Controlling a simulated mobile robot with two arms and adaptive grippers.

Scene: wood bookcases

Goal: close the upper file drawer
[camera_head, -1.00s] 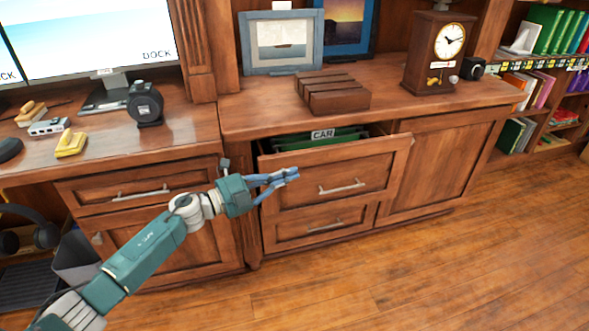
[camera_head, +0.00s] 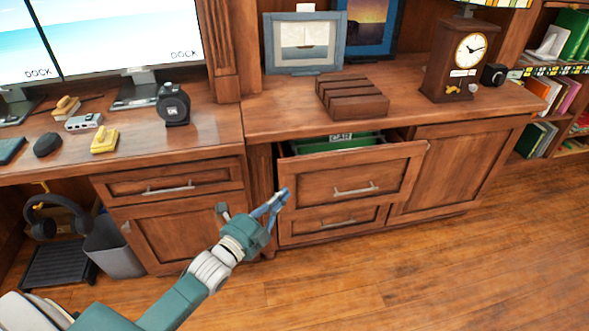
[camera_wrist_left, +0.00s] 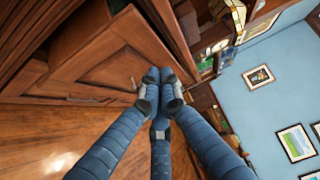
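The upper file drawer (camera_head: 380,170) is pulled out of the wood cabinet, with a gap behind its front. Green folders (camera_head: 345,144) with a small label show inside it. Its front has a metal handle (camera_head: 356,188). My left gripper (camera_head: 283,192) is in front of the cabinet, by the left edge of the drawer front; whether it touches is not clear. In the left wrist view the blue fingers (camera_wrist_left: 160,88) meet at their tips with nothing seen between them, against cabinet woodwork. My right gripper is not in view.
The lower drawer (camera_head: 330,222) and the left-hand drawer (camera_head: 160,186) are shut. A clock (camera_head: 460,60), brown box (camera_head: 352,98) and framed picture (camera_head: 305,42) stand on the cabinet top. A grey bin (camera_head: 115,248) stands at left. The wood floor (camera_head: 420,280) at right is clear.

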